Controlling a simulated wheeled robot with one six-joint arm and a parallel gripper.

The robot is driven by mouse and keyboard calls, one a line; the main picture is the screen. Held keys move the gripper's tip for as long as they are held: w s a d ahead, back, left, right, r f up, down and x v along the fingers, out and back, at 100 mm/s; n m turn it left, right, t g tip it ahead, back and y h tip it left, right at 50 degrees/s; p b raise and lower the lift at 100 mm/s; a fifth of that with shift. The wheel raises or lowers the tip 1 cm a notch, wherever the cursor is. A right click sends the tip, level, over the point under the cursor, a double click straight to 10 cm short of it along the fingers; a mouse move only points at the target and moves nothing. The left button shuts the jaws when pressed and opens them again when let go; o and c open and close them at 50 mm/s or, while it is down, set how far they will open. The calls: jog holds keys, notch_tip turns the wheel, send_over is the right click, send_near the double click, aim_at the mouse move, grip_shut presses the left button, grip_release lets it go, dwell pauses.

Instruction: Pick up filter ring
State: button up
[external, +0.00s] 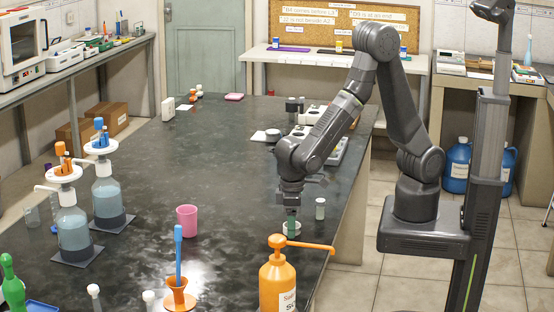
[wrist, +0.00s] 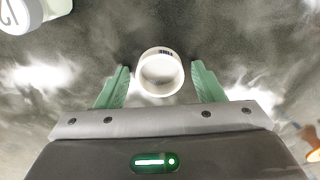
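The filter ring (wrist: 160,72) is a short white ring with a dark printed mark on its wall, standing on the dark bench. In the wrist view it lies between the green fingertips of my gripper (wrist: 160,82), with a small gap on each side. In the external view the ring (external: 292,229) is at the bench's right side, directly under my gripper (external: 291,222), partly covered by a green finger. My gripper is open around the ring and points down. Contact with the ring does not show.
A small capped vial (external: 320,209) stands just right of the ring. An orange pump bottle (external: 278,283) stands in front, its spout reaching right. A pink cup (external: 187,218) is to the left. The middle of the bench is clear.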

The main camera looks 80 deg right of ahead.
jog(key=c, duration=0.8)
